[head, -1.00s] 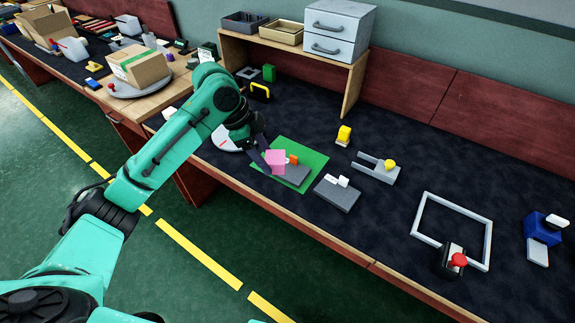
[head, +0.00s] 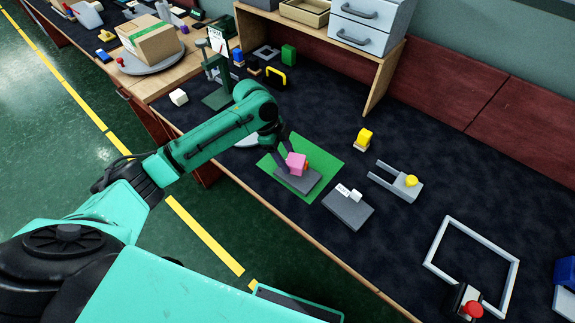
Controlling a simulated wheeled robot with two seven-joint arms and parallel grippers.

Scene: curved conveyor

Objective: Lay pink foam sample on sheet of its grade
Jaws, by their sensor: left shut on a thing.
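The pink foam sample (head: 296,162) is a small pink block between the fingers of my left gripper (head: 288,158). The gripper is shut on it from above, over a grey slab (head: 292,184). I cannot tell whether the pink block touches the slab. An orange piece (head: 306,169) shows just behind the pink block and is mostly hidden. The slab lies on a green sheet (head: 325,158). A second grey slab (head: 346,212) with white pieces (head: 355,196) on it lies to the right on the dark mat. My right gripper is not in view.
A grey square frame (head: 440,236) and a red-knobbed device (head: 474,309) lie at the lower right. A wooden shelf (head: 385,75) stands behind.

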